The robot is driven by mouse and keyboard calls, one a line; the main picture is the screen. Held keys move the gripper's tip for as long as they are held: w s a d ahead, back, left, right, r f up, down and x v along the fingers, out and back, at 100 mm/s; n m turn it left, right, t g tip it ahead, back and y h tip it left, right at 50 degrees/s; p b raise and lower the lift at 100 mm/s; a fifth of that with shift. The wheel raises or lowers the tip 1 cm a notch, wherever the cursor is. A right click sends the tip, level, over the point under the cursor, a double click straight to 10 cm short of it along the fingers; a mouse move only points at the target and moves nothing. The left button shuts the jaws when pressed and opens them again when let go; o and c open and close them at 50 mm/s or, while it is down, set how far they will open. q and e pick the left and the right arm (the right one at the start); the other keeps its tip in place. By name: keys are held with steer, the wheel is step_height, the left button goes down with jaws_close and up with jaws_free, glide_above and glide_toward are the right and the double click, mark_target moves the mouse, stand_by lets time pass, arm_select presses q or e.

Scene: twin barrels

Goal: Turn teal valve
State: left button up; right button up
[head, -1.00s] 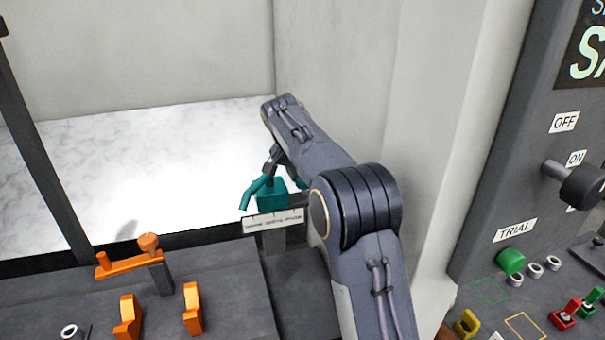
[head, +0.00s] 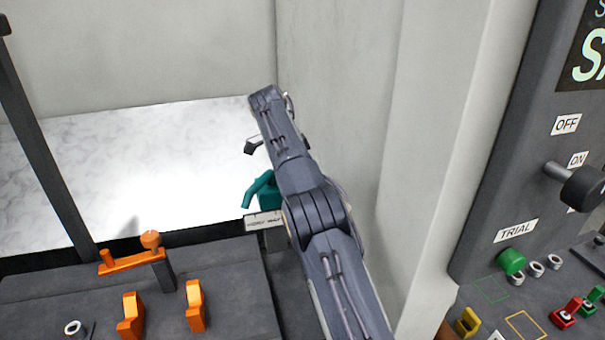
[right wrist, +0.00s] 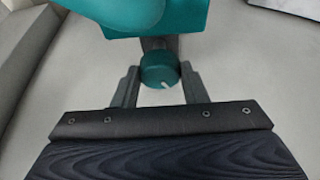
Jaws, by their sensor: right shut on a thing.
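The teal fixture (head: 262,190), with a curved spout, stands on a post behind a white label plate (head: 262,221). My right arm covers its right side in the head view. In the right wrist view the teal body (right wrist: 185,17) fills the top. Just below it is a round teal valve knob (right wrist: 160,70) with a short white mark pointing down to the right. My right gripper (right wrist: 159,82) is shut on this knob, one finger on each side. In the head view its fingertips are hidden behind my arm. My left gripper is not in view.
An orange lever (head: 135,258) and two orange handles stand on the dark console at left. A dark control panel (head: 500,190) with switches, a green button and labels is at right. A pale wall rises close to the right of my arm.

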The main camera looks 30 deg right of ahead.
steer(key=shift+m, duration=0.4)
stand_by(0.3)
steer(key=o, duration=1)
